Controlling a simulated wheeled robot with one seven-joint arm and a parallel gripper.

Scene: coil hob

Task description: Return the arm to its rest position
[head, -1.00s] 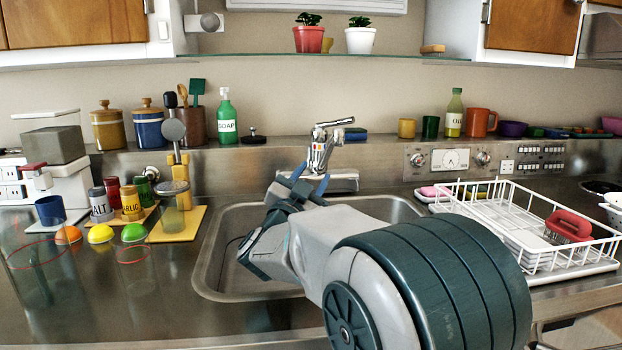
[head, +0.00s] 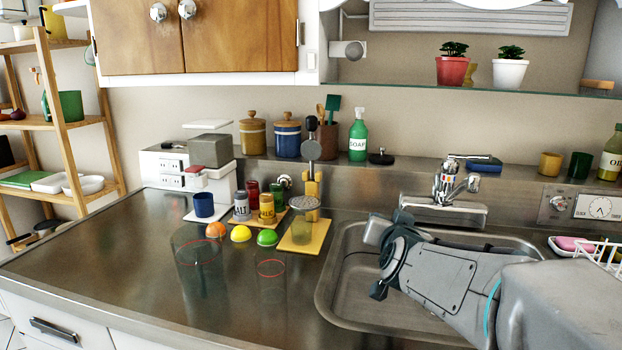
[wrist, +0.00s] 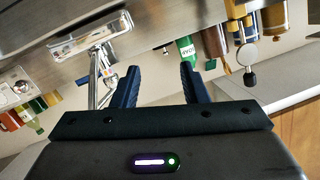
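My arm reaches in from the right in the head view. My gripper (head: 380,255) is over the left part of the sink (head: 345,310), with its fingers mostly hidden by the wrist. In the wrist view my gripper (wrist: 160,68) shows two blue fingers spread apart with nothing between them. The faucet (head: 452,190) stands behind the sink, and it also shows in the wrist view (wrist: 95,75), left of the fingers.
Two transparent containers with red rims (head: 197,262) (head: 271,285) stand left of the sink. Coloured half-spheres (head: 241,234), shakers (head: 241,207) and a yellow board (head: 300,240) are behind them. A white rack (head: 605,255) is at the right. The counter's front left is clear.

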